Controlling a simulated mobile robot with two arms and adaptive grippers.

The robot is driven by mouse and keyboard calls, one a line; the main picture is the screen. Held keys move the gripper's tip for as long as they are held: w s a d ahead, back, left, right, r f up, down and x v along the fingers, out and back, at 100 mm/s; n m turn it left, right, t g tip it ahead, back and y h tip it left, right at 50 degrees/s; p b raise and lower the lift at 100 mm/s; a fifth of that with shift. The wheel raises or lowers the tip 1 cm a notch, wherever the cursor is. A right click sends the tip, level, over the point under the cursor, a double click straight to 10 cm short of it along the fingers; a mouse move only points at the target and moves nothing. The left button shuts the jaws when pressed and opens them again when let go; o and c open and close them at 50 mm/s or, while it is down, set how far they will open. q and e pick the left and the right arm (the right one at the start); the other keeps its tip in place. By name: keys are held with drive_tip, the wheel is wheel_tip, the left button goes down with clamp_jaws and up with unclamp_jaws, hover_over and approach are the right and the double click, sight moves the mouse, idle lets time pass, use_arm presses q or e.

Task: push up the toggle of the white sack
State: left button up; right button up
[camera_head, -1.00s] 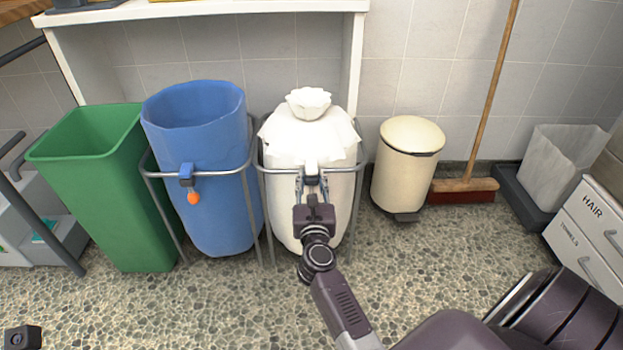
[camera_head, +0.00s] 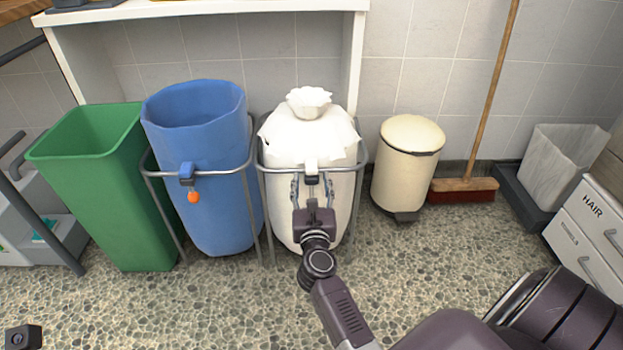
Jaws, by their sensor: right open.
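The white sack (camera_head: 284,205) stands in a grey metal ring frame, its white cloth gathered into a ruffled tuft at the top. A small white and dark clip (camera_head: 311,168) sits at the front of the ring. I cannot clearly make out a separate toggle on this sack. My right gripper (camera_head: 312,186) is open and empty in front of the sack, just below the clip, with one finger on either side of it. The gripper's body hides part of the sack's lower front.
A blue sack (camera_head: 215,225) in a similar frame stands to the left, with an orange toggle (camera_head: 194,197) hanging from its blue clip. A green bin (camera_head: 115,210) is further left. A cream pedal bin (camera_head: 405,175) and a broom (camera_head: 465,185) stand right. Speckled floor in front is clear.

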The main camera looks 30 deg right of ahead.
drive_tip(key=v, duration=0.6)
idle(0.6)
